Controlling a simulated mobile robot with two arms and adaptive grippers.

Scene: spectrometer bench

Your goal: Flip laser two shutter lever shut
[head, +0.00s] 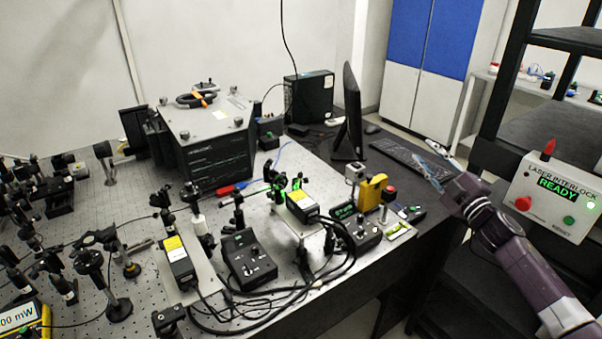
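Two black laser heads with yellow labels sit on the optical bench. One laser head (181,264) is at the left, and the other laser head (302,207) is on a raised silver mount near the middle. I cannot read which is laser two, and any shutter lever is too small to make out for sure. My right gripper (424,151) is over the keyboard area at the right, well apart from both laser heads. Its fingers look spread, with nothing seen between them. My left gripper is not in view.
Black control boxes (249,260) with cables stand between and beside the laser heads. A yellow device (373,191) stands near the bench's right side. A monitor (350,112) and keyboard (403,158) are behind. A laser interlock box (550,196) reading READY is at right.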

